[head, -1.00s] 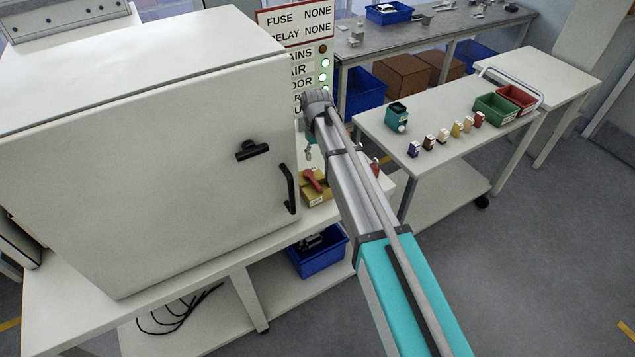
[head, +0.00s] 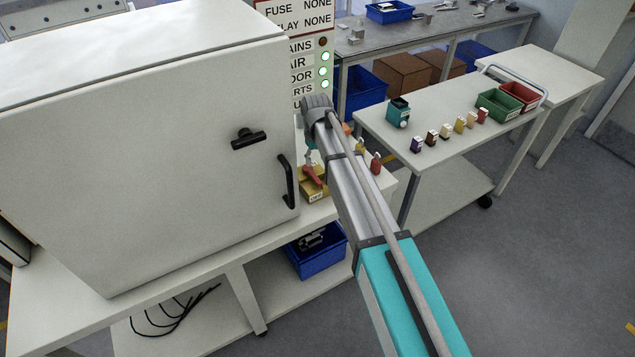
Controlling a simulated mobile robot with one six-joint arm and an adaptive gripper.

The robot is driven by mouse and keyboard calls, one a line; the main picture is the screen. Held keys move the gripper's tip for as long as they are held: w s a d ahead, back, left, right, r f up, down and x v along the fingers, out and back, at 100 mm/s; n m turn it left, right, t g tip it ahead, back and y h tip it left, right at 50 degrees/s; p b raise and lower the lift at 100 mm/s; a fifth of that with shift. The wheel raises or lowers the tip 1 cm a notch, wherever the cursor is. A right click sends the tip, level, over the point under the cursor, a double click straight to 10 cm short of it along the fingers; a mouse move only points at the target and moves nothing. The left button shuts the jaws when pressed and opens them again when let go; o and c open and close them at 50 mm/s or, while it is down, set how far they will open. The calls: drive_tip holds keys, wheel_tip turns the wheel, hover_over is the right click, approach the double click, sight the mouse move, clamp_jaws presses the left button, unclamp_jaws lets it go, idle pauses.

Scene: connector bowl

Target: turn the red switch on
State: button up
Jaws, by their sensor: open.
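The red switch lever (head: 313,178) sits on a yellow box (head: 314,189) at the front of the bench, right of the white cabinet. A small white label on the box seems to read OFF. My gripper (head: 309,157) hangs below the end of my arm, just above and behind the lever. Only a small part of it shows, because my wrist and forearm cover the rest. It is open, with nothing seen in it. I cannot tell whether it touches the lever.
The white cabinet (head: 150,150) with black handles stands close on the left. A status board (head: 297,30) behind shows a dark top lamp and green lamps below. A small red item (head: 376,163) stands right of my arm. A side table (head: 440,165) holds small blocks and bins.

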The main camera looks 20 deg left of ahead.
sight(316, 178)
drive_tip(key=shift+f+b, duration=4)
drive_tip(key=shift+f, duration=0.35)
